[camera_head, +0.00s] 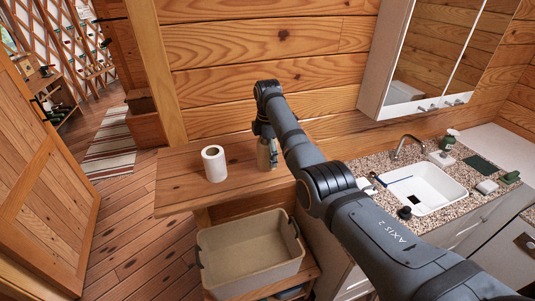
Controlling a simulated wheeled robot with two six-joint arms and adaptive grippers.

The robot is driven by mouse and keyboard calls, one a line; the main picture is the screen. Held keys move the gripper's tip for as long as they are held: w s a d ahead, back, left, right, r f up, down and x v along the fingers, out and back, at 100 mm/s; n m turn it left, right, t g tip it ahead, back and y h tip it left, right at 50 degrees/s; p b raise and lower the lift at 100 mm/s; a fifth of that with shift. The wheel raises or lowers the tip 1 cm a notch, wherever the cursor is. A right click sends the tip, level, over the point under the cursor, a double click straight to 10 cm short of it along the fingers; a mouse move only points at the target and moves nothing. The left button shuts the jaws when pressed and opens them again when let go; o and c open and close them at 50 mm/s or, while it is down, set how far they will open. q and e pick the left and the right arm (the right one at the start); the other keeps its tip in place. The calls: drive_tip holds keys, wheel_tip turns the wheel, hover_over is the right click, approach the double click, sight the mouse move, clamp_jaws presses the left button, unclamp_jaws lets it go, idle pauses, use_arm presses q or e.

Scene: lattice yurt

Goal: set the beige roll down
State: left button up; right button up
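My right arm comes in from the lower right, and its gripper (265,139) points down over the wooden counter, near the wall. A small beige-grey upright cylinder (267,156), which looks like the beige roll, is between its fingers. The gripper appears shut on its upper part. The cylinder's lower end is at the counter top (240,178); I cannot tell whether it touches. A white paper roll (214,165) stands upright on the counter to the left, apart from the gripper. My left gripper is not in view.
A beige bin (250,268) stands on a lower shelf below the counter. To the right are a white sink (424,187) in a speckled worktop and a mirrored cabinet (425,50) on the wall. A wooden door (45,195) stands at left.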

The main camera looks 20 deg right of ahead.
drive_tip(key=shift+a, duration=0.25)
drive_tip(key=shift+r, duration=0.35)
use_arm(q)
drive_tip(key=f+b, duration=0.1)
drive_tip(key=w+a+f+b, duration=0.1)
drive_tip(key=b, duration=0.1)
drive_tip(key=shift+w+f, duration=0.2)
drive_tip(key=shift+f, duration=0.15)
use_arm(e)
wheel_tip(320, 180, up, 12)
drive_tip(key=shift+d+f, duration=0.15)
